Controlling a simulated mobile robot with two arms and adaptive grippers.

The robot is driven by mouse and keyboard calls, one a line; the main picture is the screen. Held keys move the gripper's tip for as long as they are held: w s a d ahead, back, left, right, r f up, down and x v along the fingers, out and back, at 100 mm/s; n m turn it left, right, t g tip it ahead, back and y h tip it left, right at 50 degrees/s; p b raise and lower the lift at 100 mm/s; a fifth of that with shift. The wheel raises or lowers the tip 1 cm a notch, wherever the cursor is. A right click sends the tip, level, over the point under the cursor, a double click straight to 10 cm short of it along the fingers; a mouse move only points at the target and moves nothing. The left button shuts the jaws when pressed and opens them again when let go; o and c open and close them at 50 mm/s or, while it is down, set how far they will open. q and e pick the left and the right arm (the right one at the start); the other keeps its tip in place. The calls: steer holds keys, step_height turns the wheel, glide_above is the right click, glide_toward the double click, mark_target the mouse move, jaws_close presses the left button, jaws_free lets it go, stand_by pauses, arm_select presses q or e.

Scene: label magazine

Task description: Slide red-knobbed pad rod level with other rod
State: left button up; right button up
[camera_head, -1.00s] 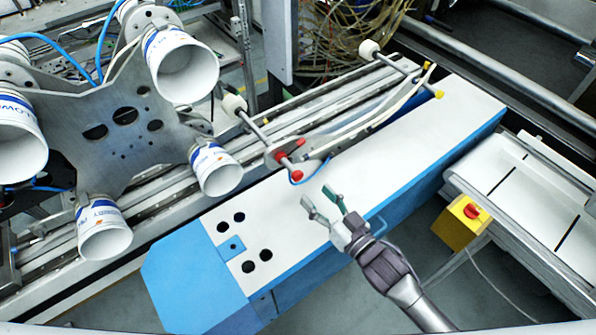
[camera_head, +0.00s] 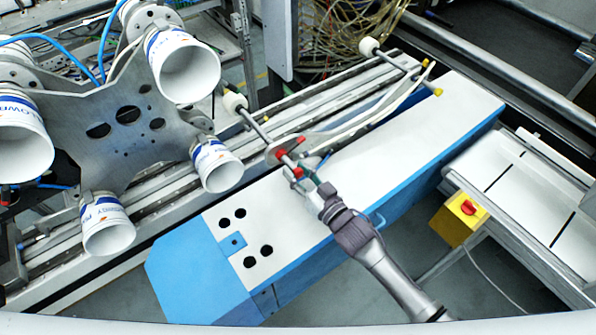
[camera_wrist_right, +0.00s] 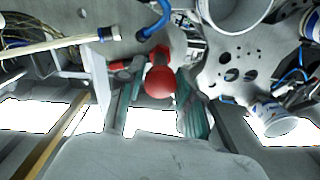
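The red-knobbed rod (camera_head: 257,129) crosses the metal rail, with a white pad (camera_head: 234,103) at its far end. Its red knob (camera_head: 298,172) is at the near end, and the knob also shows in the right wrist view (camera_wrist_right: 160,82). The other rod (camera_head: 395,65) is farther right, with a white pad (camera_head: 368,47) and a yellow knob (camera_head: 438,92). My right gripper (camera_head: 303,171) is at the red knob. In the wrist view its fingers (camera_wrist_right: 160,108) are apart, one on each side of the knob, with gaps visible. My left gripper is not in view.
A white-topped blue cabinet (camera_head: 345,185) lies below my right gripper. A plate with white cups (camera_head: 218,165) stands left of the red-knobbed rod. A yellow box with a red button (camera_head: 459,218) is at the right. A blue hose (camera_wrist_right: 155,22) passes near the knob.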

jaws_close()
steer(key=shift+s+d+p, duration=0.3)
steer(key=shift+s, duration=0.05)
steer(key=o, duration=0.6)
jaws_free()
steer(key=shift+c, duration=0.2)
steer(key=shift+s+d, duration=0.1)
steer(key=shift+s+d+f, duration=0.1)
steer(key=shift+s+d, duration=0.05)
steer(key=shift+s, duration=0.05)
steer(key=v, duration=1.1)
